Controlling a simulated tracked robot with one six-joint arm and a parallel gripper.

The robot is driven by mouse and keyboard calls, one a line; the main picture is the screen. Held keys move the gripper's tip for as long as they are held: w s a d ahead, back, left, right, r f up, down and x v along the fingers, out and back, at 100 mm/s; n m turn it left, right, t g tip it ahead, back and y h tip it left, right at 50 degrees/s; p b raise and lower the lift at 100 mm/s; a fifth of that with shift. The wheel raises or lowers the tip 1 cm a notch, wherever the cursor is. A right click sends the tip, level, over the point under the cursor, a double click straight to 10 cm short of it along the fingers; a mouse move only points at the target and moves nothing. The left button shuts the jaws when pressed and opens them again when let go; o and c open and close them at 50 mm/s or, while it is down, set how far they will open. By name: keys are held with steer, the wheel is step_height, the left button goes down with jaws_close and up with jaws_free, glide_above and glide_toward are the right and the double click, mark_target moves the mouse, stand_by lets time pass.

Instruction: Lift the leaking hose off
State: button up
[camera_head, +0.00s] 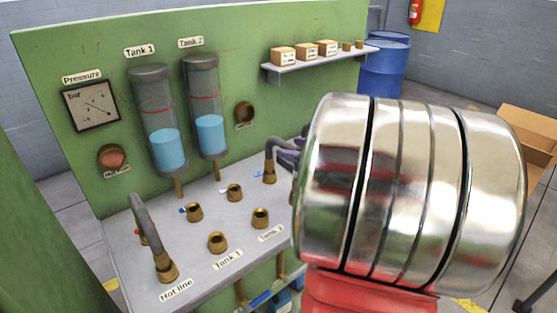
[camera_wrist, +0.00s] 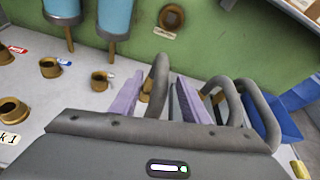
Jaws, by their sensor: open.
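A grey bent hose (camera_head: 274,147) rises from a brass fitting (camera_head: 269,177) at the panel end of the grey bench. In the wrist view this hose (camera_wrist: 160,70) stands between the two purple fingers of my gripper (camera_wrist: 156,92), which are apart. I cannot tell whether either finger touches it. In the head view my gripper (camera_head: 289,153) is mostly hidden behind my arm. Another grey hose (camera_head: 142,215) arches over the Hot line fitting at the left. No leak is visible, so I cannot tell which hose leaks.
More grey hose loops (camera_wrist: 226,92) stand right of my gripper in the wrist view. Several open brass sockets, including one by the Tank 1 label (camera_head: 217,242), stand on the bench (camera_head: 125,243). The green panel (camera_head: 60,130) with tanks and a shelf (camera_head: 320,65) rises behind.

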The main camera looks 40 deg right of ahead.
mark_target(284, 146)
steer(key=shift+x, duration=2.65)
steer(key=shift+d, duration=0.15)
steer(key=shift+c, duration=0.5)
jaws_close()
